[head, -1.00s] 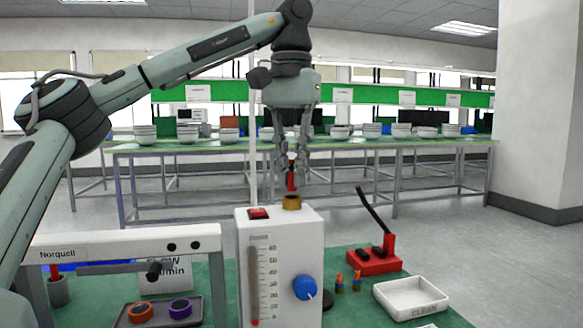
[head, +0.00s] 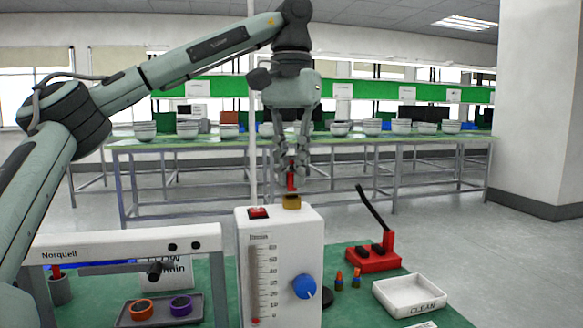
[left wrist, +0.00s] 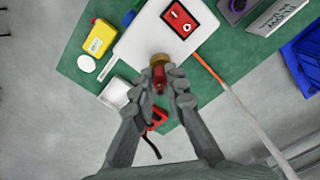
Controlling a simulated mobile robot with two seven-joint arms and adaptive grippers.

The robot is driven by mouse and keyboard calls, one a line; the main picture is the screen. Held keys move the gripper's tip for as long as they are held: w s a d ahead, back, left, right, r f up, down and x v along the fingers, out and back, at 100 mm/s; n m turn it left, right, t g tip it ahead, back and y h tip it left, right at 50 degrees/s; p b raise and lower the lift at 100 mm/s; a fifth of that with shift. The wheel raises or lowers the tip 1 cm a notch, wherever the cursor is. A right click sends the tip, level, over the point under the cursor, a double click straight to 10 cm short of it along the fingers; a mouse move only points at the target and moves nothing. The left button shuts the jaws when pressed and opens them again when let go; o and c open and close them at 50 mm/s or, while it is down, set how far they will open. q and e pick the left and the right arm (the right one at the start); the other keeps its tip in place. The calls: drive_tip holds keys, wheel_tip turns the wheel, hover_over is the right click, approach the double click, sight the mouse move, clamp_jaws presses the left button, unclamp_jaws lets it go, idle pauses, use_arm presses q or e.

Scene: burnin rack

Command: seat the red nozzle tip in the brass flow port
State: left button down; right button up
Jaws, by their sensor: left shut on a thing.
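My left gripper (head: 293,172) is shut on the red nozzle tip (head: 291,182) and holds it pointing down over the white flow meter box (head: 282,232). The brass flow port (head: 291,202) stands on the box's top. The nozzle's lower end is at the port's upper edge; I cannot tell whether it touches or has entered. The left wrist view shows the red nozzle tip (left wrist: 160,84) between the left fingertips (left wrist: 163,76), with the brass port (left wrist: 159,60) just beyond, partly covered. My right gripper is not in view.
A red rocker switch (head: 258,212) sits beside the port, and a blue knob (head: 304,287) is on the box front. A red stand with a black lever (head: 374,260) and a white tray (head: 410,296) are at right. A grey-white frame (head: 120,243) stands at left.

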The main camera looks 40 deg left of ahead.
use_arm(q)
drive_tip(key=shift+f+b, duration=0.6)
drive_tip(key=shift+f, duration=0.5)
drive_tip(key=c, duration=1.5)
unclamp_jaws()
drive_tip(key=shift+o, duration=0.2)
drive_tip(key=shift+r, duration=0.15)
wheel_tip(320, 180, up, 12)
drive_tip(key=shift+f, duration=0.1)
